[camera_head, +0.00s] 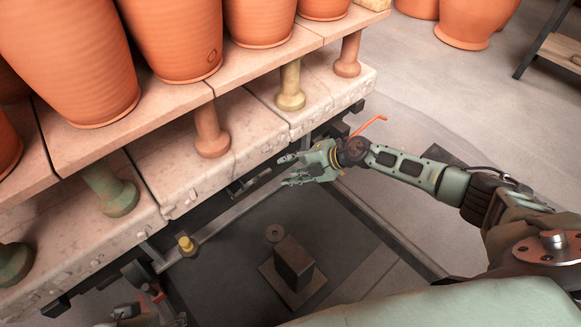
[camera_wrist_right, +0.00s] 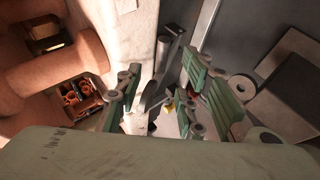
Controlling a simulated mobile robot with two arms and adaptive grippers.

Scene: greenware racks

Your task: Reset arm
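My right gripper (camera_head: 288,170) is a pale green, multi-fingered hand at the end of my right arm, which comes in from the right in the head view. It is beside the front edge of the lower rack slab (camera_head: 235,150), over the dark floor area. Its fingers are spread, and nothing is seen between them. The right wrist view shows the same gripper (camera_wrist_right: 168,95) with its green finger pads apart. My left gripper (camera_head: 132,315) shows only in part at the bottom left of the head view; its fingers cannot be made out.
Terracotta pots (camera_head: 175,40) stand on the upper shelf (camera_head: 130,115), which rests on short spool-shaped posts (camera_head: 210,132). A dark block on a plate (camera_head: 293,262) and a yellow-topped knob (camera_head: 186,245) are below. Open floor (camera_head: 440,90) lies at the upper right.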

